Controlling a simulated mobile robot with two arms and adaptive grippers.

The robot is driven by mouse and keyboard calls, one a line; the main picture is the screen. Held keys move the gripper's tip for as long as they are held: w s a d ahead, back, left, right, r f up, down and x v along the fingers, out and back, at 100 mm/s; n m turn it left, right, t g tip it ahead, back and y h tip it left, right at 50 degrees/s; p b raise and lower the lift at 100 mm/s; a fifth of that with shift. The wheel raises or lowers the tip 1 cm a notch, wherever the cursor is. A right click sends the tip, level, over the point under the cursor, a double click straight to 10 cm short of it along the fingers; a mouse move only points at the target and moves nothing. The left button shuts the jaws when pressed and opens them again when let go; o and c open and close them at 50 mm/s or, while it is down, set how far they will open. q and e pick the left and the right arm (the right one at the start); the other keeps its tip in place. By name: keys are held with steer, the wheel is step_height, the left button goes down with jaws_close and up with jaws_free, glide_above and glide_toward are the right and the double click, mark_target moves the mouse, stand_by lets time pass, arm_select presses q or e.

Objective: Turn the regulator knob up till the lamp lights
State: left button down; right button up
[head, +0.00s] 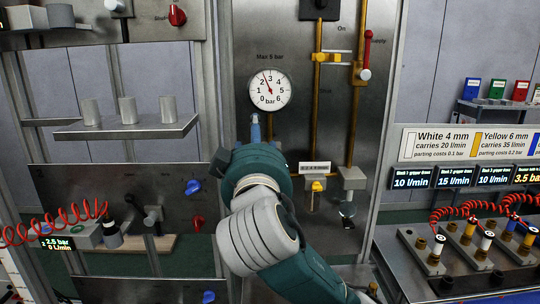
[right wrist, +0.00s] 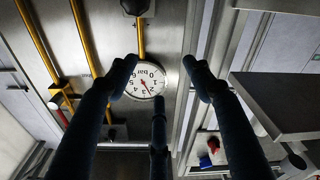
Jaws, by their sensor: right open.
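My right gripper (head: 255,128) is in front of the steel panel (head: 222,45), just below the round pressure gauge (head: 270,89). My wrist hides most of it in the head view, where a blue fingertip shows. In the right wrist view its dark fingers (right wrist: 160,76) are spread with nothing between them. The gauge (right wrist: 146,80) appears there upside down behind the fingers. Its needle stands between 2 and 3 bar. A dark knob-like part (right wrist: 135,6) sits on a yellow pipe at the top edge of that view; I cannot tell whether it is the regulator knob. I cannot identify the lamp.
Yellow pipes (head: 317,90) and a red-handled valve (head: 366,73) are right of the gauge. A filter bowl (head: 347,209) hangs lower right. A steel shelf (head: 75,132) with grey cylinders juts out at left. A bench with fittings (head: 425,258) stands at right.

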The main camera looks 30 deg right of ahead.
steer(key=s+d+f+n+g, duration=0.1)
steer(key=s+f+n, duration=0.2)
steer(key=f, duration=0.5)
steer(key=p+x, duration=0.2)
steer(key=x, duration=0.8)
steer(key=shift+d+h, duration=0.3)
steer(key=shift+d, duration=0.2)
steer(key=shift+r, duration=0.1)
steer(key=shift+m, duration=0.3)
steer(key=c, duration=1.1)
